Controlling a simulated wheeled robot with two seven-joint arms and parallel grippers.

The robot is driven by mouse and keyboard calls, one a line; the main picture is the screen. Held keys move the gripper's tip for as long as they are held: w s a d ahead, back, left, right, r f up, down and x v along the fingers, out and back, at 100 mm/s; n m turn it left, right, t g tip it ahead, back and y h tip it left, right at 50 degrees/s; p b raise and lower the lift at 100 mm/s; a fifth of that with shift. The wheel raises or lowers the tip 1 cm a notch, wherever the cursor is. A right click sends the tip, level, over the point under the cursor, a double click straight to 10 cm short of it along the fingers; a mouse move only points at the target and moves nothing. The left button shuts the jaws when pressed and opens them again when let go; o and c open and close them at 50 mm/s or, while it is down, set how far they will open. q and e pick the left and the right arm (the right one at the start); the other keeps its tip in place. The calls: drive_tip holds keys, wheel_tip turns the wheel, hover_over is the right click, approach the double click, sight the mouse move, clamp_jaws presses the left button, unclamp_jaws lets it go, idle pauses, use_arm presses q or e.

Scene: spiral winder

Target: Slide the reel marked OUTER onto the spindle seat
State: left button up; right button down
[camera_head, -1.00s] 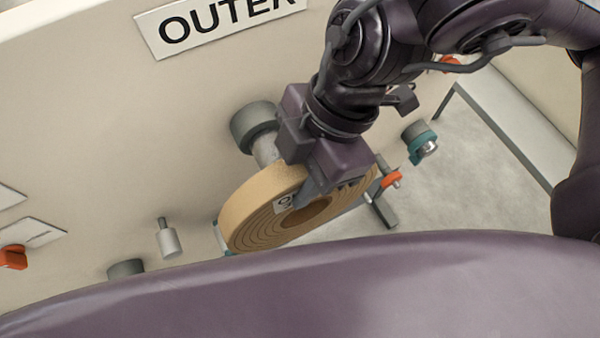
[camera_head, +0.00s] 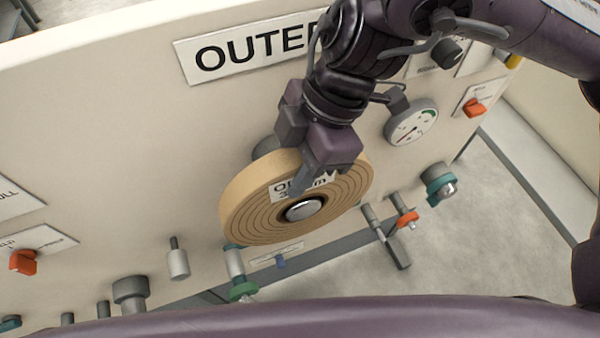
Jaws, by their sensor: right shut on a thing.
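The tan reel (camera_head: 245,210) hangs against the cream machine panel, below the OUTER sign (camera_head: 250,50). A white label (camera_head: 288,188) on its face is partly hidden by a finger. The spindle's bright metal end (camera_head: 304,209) shows in the reel's centre hole, so the reel is around the spindle. Part of the grey spindle seat (camera_head: 266,148) shows behind the reel's upper edge. My right gripper (camera_head: 305,180) is shut on the reel at its upper part, with one finger across the face. My left gripper is not in view.
A pressure gauge (camera_head: 411,122) sits right of my right gripper. A teal-collared fitting (camera_head: 439,184) and an orange-handled valve (camera_head: 406,219) stick out right of the reel. A green-ringed fitting (camera_head: 240,275) and a pale roller (camera_head: 178,260) are below left.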

drive_tip(key=shift+w+a+r, duration=0.1)
drive_tip(key=shift+w+a, duration=0.2)
drive_tip(key=shift+w, duration=0.6)
drive_tip(key=shift+w+a, duration=0.3)
drive_tip(key=shift+w, duration=0.6)
drive_tip(key=shift+w+f, duration=0.15)
drive_tip(key=shift+f, duration=0.1)
drive_tip(key=c, duration=0.9)
unclamp_jaws()
drive_tip(key=shift+f, duration=0.15)
drive_tip(key=s+b+v, duration=0.1)
drive_tip(key=v, duration=0.7)
drive_tip(key=shift+w, duration=0.45)
drive_tip(key=shift+s, duration=0.1)
